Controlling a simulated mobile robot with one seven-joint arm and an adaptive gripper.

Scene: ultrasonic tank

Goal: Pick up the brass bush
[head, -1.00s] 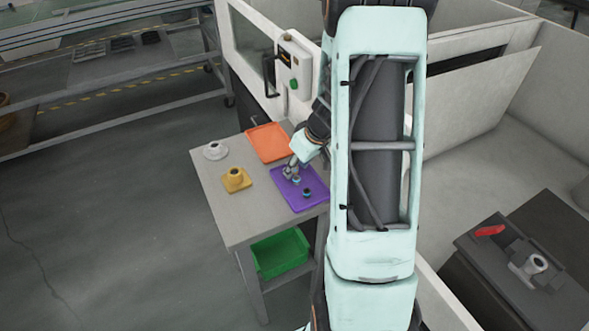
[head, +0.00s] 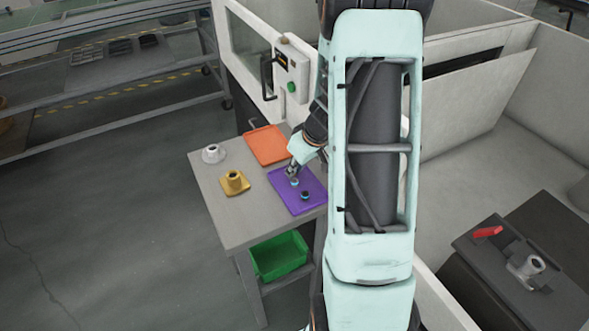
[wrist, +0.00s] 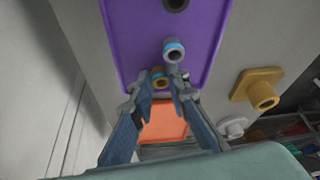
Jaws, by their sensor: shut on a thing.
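The brass bush (wrist: 158,78), a short gold ring with a blue band, sits between the fingertips of my gripper (wrist: 160,82) in the wrist view. The gripper is shut on it. In the head view my gripper (head: 292,172) is low over the purple tray (head: 313,183); the brass bush cannot be made out there. A grey bush with a blue band (wrist: 173,50) stands on the tray close beside the fingertips. A darker bush (wrist: 175,4) is cut off at the wrist view's top edge. I cannot tell whether the brass bush touches the tray.
An orange tray (head: 267,146) lies behind the purple one. A yellow block with a collar (head: 234,182) and a white flanged part (head: 213,154) stand at the left of the grey table (head: 240,226). A green bin (head: 280,256) is below. The machine wall rises behind.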

